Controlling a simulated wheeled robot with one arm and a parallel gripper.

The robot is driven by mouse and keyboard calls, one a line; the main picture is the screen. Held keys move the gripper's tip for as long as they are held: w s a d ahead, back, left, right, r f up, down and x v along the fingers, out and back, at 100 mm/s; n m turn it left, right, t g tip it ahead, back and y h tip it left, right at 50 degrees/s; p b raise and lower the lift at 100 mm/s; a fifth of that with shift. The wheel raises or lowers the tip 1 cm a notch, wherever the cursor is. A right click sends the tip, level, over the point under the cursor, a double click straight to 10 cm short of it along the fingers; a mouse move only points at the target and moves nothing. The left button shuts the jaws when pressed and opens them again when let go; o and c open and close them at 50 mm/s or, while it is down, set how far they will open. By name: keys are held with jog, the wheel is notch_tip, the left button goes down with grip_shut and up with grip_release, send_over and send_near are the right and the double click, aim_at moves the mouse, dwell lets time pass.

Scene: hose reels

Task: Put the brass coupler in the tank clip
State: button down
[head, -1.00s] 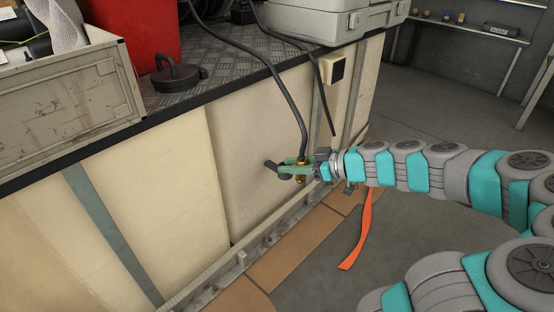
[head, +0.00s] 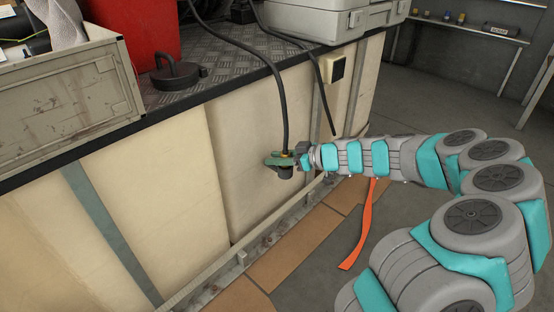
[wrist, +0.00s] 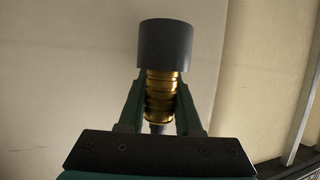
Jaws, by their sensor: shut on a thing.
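The brass coupler (wrist: 160,98) is between the two green fingers of my gripper (wrist: 160,88) in the wrist view. In the head view my gripper (head: 280,160) is shut on it beside the tank's cream side, and only a little brass shows. The dark round cup of the tank clip (head: 285,173) is directly under the gripper. In the wrist view the dark cup (wrist: 166,45) meets the coupler's far end in line with it. I cannot tell how deep the coupler sits in the cup. The clip's mount is hidden.
A black hose (head: 284,100) runs from the bench top down to the coupler. A second black hose (head: 323,90) hangs to its right. An orange strap (head: 362,225) hangs below my arm. A metal rail (head: 240,255) runs along the tank's foot.

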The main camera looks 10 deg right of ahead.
jog(key=shift+f, duration=0.2)
jog(key=c, duration=0.6)
grip_release()
